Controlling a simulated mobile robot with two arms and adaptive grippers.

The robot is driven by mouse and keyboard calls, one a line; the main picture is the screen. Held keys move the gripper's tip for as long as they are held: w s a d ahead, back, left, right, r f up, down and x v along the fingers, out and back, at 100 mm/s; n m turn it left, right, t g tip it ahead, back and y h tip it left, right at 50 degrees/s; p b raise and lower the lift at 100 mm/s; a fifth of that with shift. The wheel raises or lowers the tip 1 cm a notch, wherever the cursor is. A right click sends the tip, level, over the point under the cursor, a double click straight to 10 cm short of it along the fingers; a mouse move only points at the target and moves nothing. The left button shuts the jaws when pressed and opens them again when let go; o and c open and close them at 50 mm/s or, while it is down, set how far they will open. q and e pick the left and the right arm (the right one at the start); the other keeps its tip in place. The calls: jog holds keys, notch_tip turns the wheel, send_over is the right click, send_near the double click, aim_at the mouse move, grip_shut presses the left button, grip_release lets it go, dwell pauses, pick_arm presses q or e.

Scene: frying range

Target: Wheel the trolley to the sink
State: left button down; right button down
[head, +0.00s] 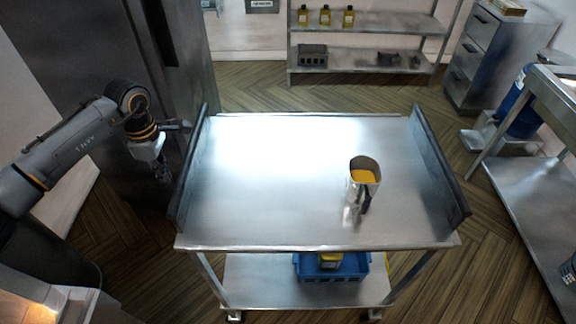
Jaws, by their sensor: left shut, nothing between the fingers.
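The steel trolley (270,200) stands straight ahead of me, with dark side rails along its left and right edges and wheels under its lower shelf. A metal jug (359,190) with something yellow inside stands on its top, right of centre. A blue crate (345,272) with a yellow item in it sits on the lower shelf. My left gripper (163,174) is shut and empty, pointing down just outside the trolley's left rail. Any contact with the rail cannot be told. My right gripper is out of view. No sink is clearly visible.
A steel shelf rack (365,66) with several yellow bottles stands at the back. A drawer cabinet (478,60) is at the back right. A steel table (540,200) and a blue container (519,106) stand on the right. Wooden floor (245,85) is clear behind the trolley.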

pick_arm(q)
jog(key=shift+f, duration=0.1)
dwell(0.4)
notch_tip(320, 180, down, 6)
jog(key=b, duration=0.5)
dwell(0.4)
